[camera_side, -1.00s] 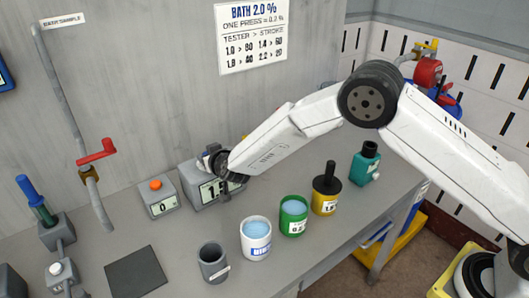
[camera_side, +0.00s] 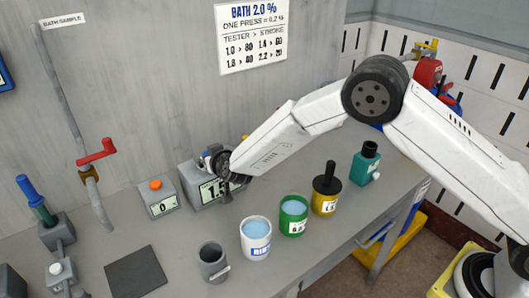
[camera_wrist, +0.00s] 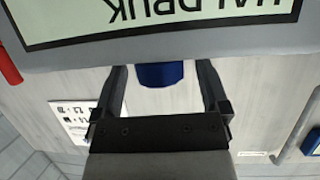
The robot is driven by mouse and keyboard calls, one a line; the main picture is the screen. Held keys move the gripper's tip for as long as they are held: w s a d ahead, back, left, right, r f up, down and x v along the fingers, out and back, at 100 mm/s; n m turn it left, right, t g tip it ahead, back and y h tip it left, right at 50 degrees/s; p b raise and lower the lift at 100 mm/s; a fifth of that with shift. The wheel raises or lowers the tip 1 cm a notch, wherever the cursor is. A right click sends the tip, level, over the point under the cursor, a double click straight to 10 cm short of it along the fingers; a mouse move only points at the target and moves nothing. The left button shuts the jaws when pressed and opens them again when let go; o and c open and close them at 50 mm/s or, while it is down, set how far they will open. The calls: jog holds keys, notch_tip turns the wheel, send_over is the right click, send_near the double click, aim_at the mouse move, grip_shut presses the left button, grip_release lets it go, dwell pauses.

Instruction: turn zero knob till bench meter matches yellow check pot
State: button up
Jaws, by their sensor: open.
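The bench meter (camera_side: 201,203) is a grey box against the wall with a pale display. The display reads about 1.5, its last part hidden by my gripper. In the wrist view the meter face (camera_wrist: 240,45) shows upside-down lettering. The blue zero knob (camera_wrist: 160,74) lies between my two fingers there, with visible gaps on both sides; part of it is hidden. My gripper (camera_wrist: 161,88) is open around the knob and is at the meter's top in the side view (camera_side: 220,162). The yellow check pot (camera_side: 325,203), black-lidded with an upright handle, has a white label whose number is too small to read surely.
A small box with an orange button (camera_side: 155,184) shows 0. A grey cup (camera_side: 211,262), a white pot (camera_side: 256,246), a green pot (camera_side: 293,223) and a teal bottle (camera_side: 363,168) stand along the bench. A dark mat (camera_side: 136,272) lies at left.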

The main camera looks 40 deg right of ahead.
jog(key=v, duration=0.6)
jog(key=shift+s, duration=0.35)
jog(key=shift+d+r, duration=0.1)
jog(key=shift+r, duration=0.1)
jog(key=s+d+g, duration=0.3)
jog(key=s+d, duration=0.3)
jog(key=s, duration=0.4)
jog(key=s+d+g, duration=0.4)
jog(key=s+d, duration=0.3)
jog(key=s, duration=0.3)
jog(key=s+d+n+g+y, duration=0.1)
jog(key=s+d+g, duration=0.2)
jog(key=s+d, duration=0.3)
jog(key=s, duration=0.3)
jog(key=shift+s+d+r+g, duration=0.2)
jog(key=shift+s+r+g, duration=0.2)
